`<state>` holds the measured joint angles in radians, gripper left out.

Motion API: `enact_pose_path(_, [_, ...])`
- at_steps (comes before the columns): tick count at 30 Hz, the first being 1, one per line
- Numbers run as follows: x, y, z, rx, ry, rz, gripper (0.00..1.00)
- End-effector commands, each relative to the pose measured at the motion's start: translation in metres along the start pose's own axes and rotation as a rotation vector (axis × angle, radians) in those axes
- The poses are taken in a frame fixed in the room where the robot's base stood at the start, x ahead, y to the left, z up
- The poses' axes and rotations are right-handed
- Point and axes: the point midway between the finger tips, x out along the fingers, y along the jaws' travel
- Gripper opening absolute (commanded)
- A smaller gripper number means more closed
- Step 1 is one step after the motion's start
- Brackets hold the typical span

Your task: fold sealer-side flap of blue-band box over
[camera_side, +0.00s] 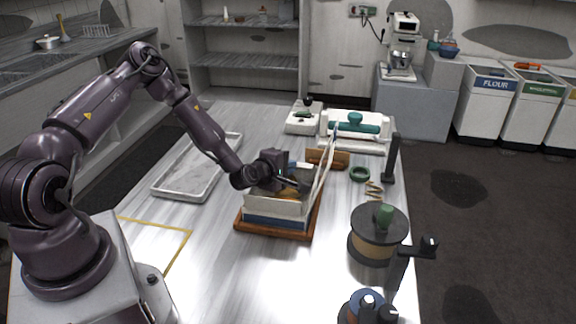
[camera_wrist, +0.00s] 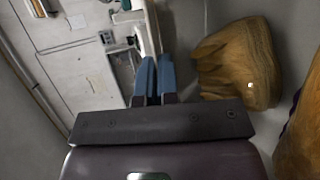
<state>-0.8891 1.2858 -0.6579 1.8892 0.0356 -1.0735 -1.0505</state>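The blue-band box (camera_side: 275,222) is white with a blue band low on its near side, and sits on a brown wooden board (camera_side: 243,231). A tall pale flap (camera_side: 322,172) stands up on its right side, toward the sealer with the green handle (camera_side: 354,121). Golden-brown turnovers lie inside; one shows in the wrist view (camera_wrist: 237,65). My gripper (camera_side: 287,181) is low at the box opening, left of the raised flap. In the wrist view its blue fingers (camera_wrist: 155,75) are together, beside a pale upright edge (camera_wrist: 152,28). Whether they touch that edge is unclear.
A grey tray (camera_side: 190,186) lies left of the box. The front table is mostly clear.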

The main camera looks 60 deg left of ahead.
Motion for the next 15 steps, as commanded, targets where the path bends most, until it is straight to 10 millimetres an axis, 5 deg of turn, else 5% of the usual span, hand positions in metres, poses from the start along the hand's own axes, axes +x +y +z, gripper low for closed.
enact_pose_path(1, [0.0002, -0.0002, -0.0007, -0.001, 0.002, -0.001, 0.04])
enact_pose_path(4, [0.0002, -0.0002, -0.0007, -0.001, 0.002, -0.001, 0.27])
enact_pose_path(15, [-0.0042, -0.0001, -0.0003, 0.0, 0.0, -0.002, 0.28])
